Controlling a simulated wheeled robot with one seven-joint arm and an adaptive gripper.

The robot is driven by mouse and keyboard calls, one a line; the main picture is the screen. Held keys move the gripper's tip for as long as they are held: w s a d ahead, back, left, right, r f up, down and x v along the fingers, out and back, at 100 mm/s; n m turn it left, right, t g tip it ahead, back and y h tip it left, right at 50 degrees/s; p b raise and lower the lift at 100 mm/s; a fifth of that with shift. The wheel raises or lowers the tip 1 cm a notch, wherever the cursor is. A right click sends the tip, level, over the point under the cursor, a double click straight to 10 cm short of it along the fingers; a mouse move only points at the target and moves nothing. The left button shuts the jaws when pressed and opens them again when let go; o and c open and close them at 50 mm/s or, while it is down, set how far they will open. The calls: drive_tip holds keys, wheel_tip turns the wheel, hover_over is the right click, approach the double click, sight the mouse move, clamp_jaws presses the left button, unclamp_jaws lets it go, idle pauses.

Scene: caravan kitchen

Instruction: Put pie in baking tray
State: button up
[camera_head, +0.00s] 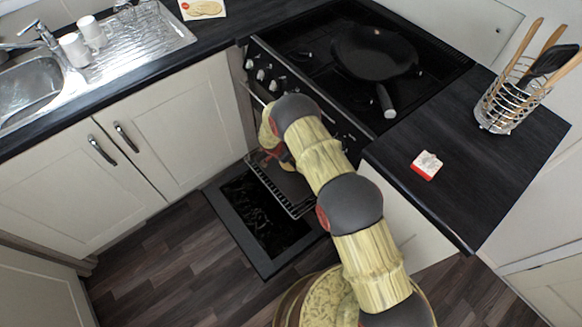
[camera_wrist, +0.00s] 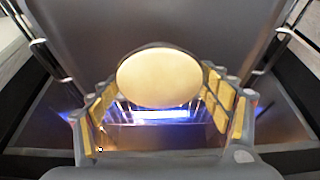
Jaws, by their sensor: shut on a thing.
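The pie (camera_wrist: 158,78) is a round, pale, golden disc between the two fingers of my gripper (camera_wrist: 160,88) in the wrist view. My gripper is shut on it. A dark grey, flat baking tray (camera_head: 290,189) rests on a wire rack pulled out of the oven in the head view. In the wrist view a broad grey surface (camera_wrist: 160,22), which looks like the tray, lies behind the pie. In the head view my gripper (camera_head: 268,158) is at the oven front, over the rear left of the rack; the pie is not clearly visible there.
The oven door (camera_head: 262,225) hangs open near the floor below the rack. A black pan (camera_head: 375,53) stands on the hob. A red and white item (camera_head: 426,165) and a wire utensil holder (camera_head: 505,103) are on the right counter. Mugs (camera_head: 75,48) stand by the sink.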

drive_tip(key=shift+w+d+f+b, duration=0.15)
drive_tip(key=shift+f+b, duration=0.85)
drive_tip(key=shift+f, duration=0.9)
drive_tip(key=shift+f, duration=0.15)
drive_tip(key=o, duration=1.4)
drive_tip(key=shift+c, duration=0.2)
drive_tip(key=shift+r, duration=0.3)
drive_tip(key=p+v, duration=0.3)
drive_tip(key=v, duration=0.8)
drive_tip(key=shift+r+p, duration=0.3)
drive_tip(key=shift+p, duration=0.1)
